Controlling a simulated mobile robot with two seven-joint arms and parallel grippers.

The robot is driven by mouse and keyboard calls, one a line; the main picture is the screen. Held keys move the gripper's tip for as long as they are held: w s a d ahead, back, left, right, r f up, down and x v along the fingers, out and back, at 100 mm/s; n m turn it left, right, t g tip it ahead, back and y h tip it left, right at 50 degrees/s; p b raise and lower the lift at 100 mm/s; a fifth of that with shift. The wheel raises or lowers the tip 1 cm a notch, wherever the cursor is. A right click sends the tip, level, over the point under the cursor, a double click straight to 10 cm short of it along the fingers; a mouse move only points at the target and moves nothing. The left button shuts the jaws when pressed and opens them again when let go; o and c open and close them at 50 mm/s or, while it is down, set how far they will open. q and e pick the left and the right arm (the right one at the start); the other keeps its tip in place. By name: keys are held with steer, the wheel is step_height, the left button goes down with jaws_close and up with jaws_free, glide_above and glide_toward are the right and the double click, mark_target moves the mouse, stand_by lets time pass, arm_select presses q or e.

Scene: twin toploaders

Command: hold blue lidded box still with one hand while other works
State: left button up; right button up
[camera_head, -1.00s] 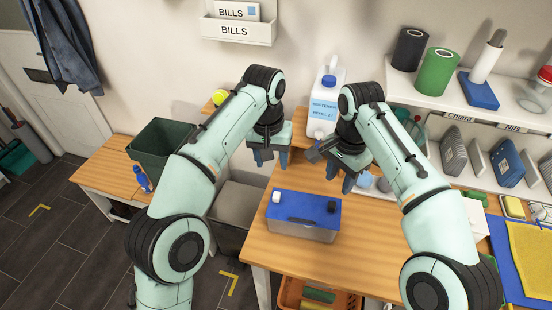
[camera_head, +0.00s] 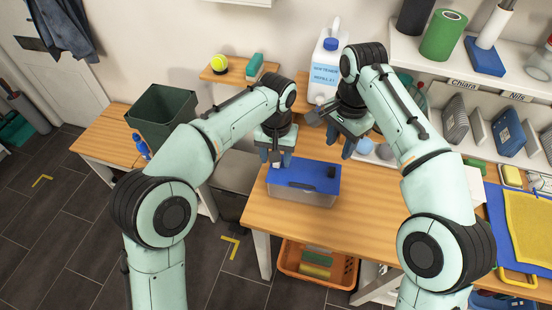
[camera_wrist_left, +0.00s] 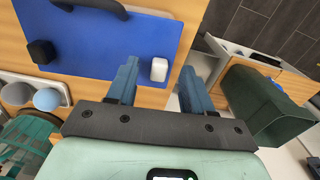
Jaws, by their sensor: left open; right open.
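The blue lidded box (camera_head: 304,184) stands on the wooden table, with a blue lid over a grey body. A black block and a white block sit on its lid; both show in the left wrist view, where the lid (camera_wrist_left: 105,45) fills the upper left. My left gripper (camera_head: 276,160) is open at the lid's back left corner. My right gripper (camera_head: 339,147) is open and empty behind the box's right side.
A white jug (camera_head: 326,68) stands behind the grippers. An orange crate (camera_head: 317,265) sits below the table. A dark green bin (camera_head: 161,115) stands at the left. Shelves with rolls are at right. The tabletop (camera_head: 290,226) before the box is clear.

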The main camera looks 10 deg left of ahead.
mark_target(332, 170)
arm_select(q)
steer(key=shift+f, duration=0.95)
jaws_close()
arm_select(e)
steer(key=shift+o, duration=0.4)
step_height(332, 170, down, 10)
steer(key=n, duration=0.8)
